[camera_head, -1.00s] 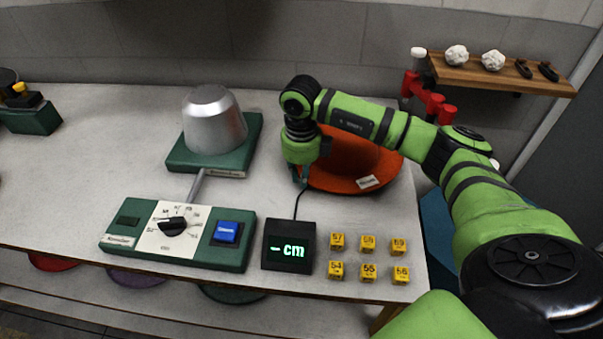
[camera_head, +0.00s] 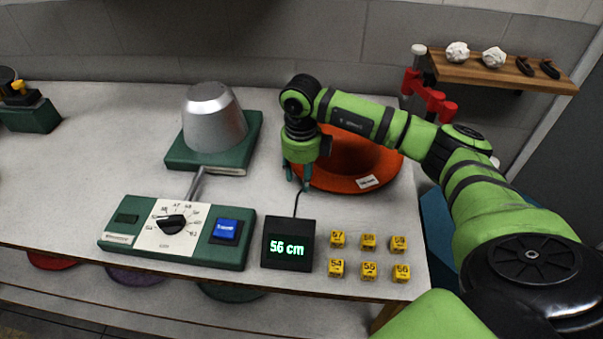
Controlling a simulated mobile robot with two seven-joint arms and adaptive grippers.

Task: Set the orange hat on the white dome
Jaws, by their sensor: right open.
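The orange hat (camera_head: 334,181) sits on the table to the right of the dome, partly hidden behind my right arm. Its wide brim shows, with a small white label at the front right. The dome (camera_head: 213,128) looks silver-grey and stands bare on a green base (camera_head: 185,158). My right gripper (camera_head: 298,184) points down at the left edge of the hat's brim, with its two fingers apart. I cannot tell whether a finger touches the brim. My left gripper is not in view.
A green control box (camera_head: 118,218) with a dial and blue button stands in front of the dome. A black display (camera_head: 289,243) reads "56 cm". Several yellow numbered blocks (camera_head: 368,242) lie front right.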

